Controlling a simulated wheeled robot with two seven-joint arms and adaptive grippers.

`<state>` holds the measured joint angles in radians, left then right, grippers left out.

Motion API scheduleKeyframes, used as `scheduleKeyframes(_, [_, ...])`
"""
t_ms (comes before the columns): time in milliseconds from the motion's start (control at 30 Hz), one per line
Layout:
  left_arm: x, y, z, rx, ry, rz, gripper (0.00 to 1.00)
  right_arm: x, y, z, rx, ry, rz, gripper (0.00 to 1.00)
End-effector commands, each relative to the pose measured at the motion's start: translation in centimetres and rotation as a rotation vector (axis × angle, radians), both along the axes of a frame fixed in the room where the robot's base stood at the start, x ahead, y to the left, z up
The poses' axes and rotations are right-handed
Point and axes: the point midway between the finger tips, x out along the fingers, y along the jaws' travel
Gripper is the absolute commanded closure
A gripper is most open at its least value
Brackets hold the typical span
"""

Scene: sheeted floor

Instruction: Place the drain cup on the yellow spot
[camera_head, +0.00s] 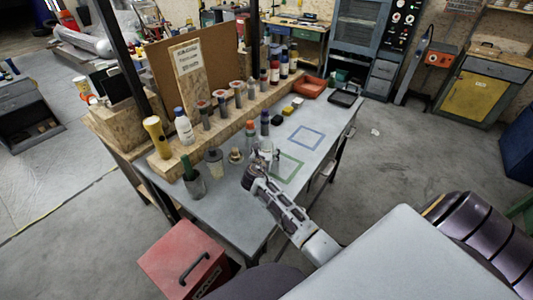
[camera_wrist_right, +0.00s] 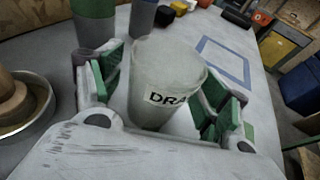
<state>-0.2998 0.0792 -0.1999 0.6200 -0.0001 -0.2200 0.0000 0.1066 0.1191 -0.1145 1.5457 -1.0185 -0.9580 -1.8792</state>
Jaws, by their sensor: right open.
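The drain cup (camera_wrist_right: 160,85) is a translucent grey cup with a white label reading "DRA", the rest cut off by a finger. It stands upright on the bench in the right wrist view. My right gripper (camera_wrist_right: 172,78) is open, its green-padded fingers on either side of the cup; I cannot tell whether they touch it. In the head view my right gripper (camera_head: 263,161) is low over the bench near the green square outline (camera_head: 288,167) and largely hides the cup. I see no clear yellow spot, only green and blue outlines. My left gripper is not in view.
The blue square outline (camera_head: 305,136) encloses bare bench top. A yellow block (camera_head: 287,111) and a red tray (camera_head: 310,87) lie farther back. Bottles line the wooden ledge (camera_head: 228,122) at left. A round metal dish (camera_wrist_right: 45,112) lies left of the gripper.

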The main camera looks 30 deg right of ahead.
Motion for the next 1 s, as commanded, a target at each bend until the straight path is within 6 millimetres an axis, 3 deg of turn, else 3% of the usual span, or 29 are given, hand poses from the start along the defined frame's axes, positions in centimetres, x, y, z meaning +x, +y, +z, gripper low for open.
scheduleKeyframes(233, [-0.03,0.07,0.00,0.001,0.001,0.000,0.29,-0.02,0.01,0.01,0.000,0.000,0.000,0.27])
scheduleKeyframes(600, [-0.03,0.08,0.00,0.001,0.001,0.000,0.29,-0.02,0.02,0.01,0.000,0.000,0.000,0.75])
scheduleKeyframes(1000, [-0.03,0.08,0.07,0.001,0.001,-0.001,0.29,0.01,0.00,0.63,-0.001,-0.001,0.000,0.75])
